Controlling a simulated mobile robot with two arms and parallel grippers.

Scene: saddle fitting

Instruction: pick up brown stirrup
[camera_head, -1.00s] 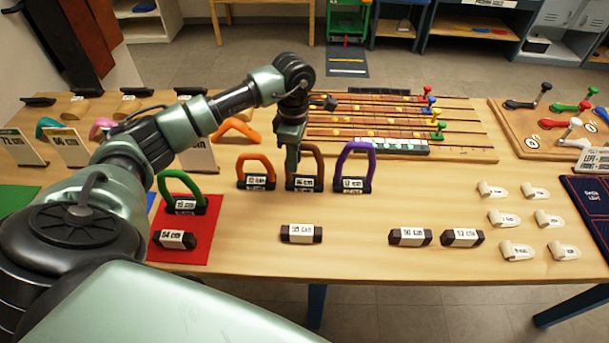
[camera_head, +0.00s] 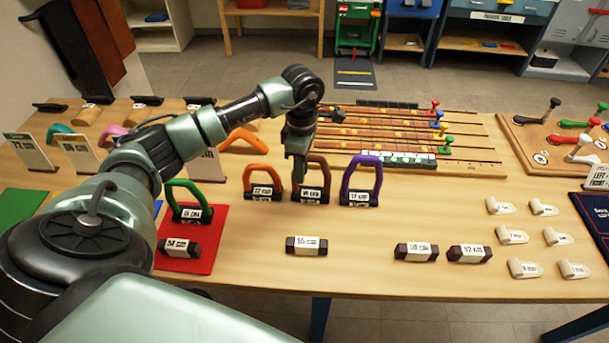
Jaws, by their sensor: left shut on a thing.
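The brown stirrup (camera_head: 325,171) stands upright on the table between an orange stirrup (camera_head: 258,177) on its left and a purple stirrup (camera_head: 363,173) on its right. It has a dark base with a white label. My left gripper (camera_head: 300,178) comes down from above and is shut on the brown stirrup at the left part of its arch, hiding that part. The stirrup's base still appears to be at table height, level with its neighbours; I cannot tell whether it touches the table. My right gripper is not in view.
A green stirrup (camera_head: 186,201) and a labelled block (camera_head: 180,247) stand on a red mat (camera_head: 213,240). More labelled blocks (camera_head: 306,246) lie along the front. A stringed board (camera_head: 470,153) lies behind. The table middle, right of the purple stirrup, is clear.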

